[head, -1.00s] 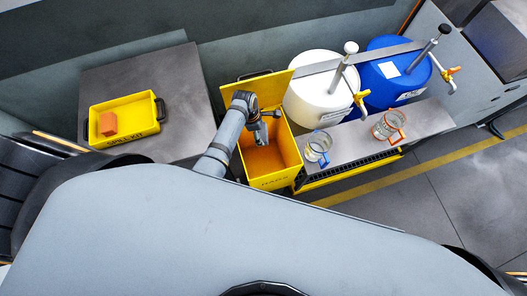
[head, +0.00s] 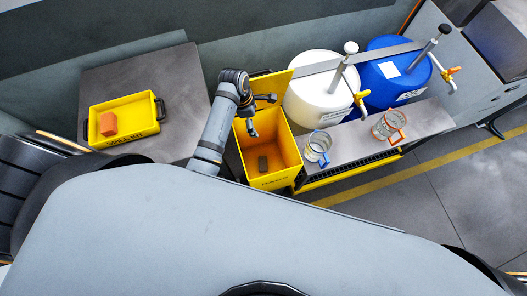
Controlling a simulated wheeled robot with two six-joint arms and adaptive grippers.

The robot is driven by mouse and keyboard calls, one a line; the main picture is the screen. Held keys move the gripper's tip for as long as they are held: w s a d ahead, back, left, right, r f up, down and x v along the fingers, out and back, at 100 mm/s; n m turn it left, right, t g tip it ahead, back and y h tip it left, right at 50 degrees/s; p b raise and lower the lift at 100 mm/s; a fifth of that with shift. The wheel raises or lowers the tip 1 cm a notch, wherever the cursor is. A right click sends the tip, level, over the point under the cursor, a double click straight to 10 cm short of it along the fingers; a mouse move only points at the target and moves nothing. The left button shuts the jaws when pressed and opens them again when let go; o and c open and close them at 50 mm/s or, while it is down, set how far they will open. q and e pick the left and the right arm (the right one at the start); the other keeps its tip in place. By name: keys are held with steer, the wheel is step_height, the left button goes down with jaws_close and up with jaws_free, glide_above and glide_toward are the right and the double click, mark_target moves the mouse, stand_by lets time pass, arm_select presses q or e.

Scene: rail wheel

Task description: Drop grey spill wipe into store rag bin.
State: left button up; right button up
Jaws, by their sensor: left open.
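The store rag bin is a yellow open-topped bin (head: 287,158) with an orange inside and its lid tipped up at the back. The grey spill wipe (head: 263,164) shows as a small dark grey block inside the bin, low and near its front side. My left gripper (head: 262,116) is over the back part of the bin opening, open and empty, apart from the wipe. My right gripper is not in view.
A yellow spill kit tray (head: 135,113) with an orange block (head: 108,124) sits on the grey table (head: 180,80) at left. A white drum (head: 315,105) and a blue drum (head: 405,80) stand behind a shelf with two jugs (head: 318,147) (head: 388,124).

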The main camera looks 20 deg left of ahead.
arm_select(q)
steer(key=shift+v, duration=1.05)
steer(key=shift+f, duration=0.1)
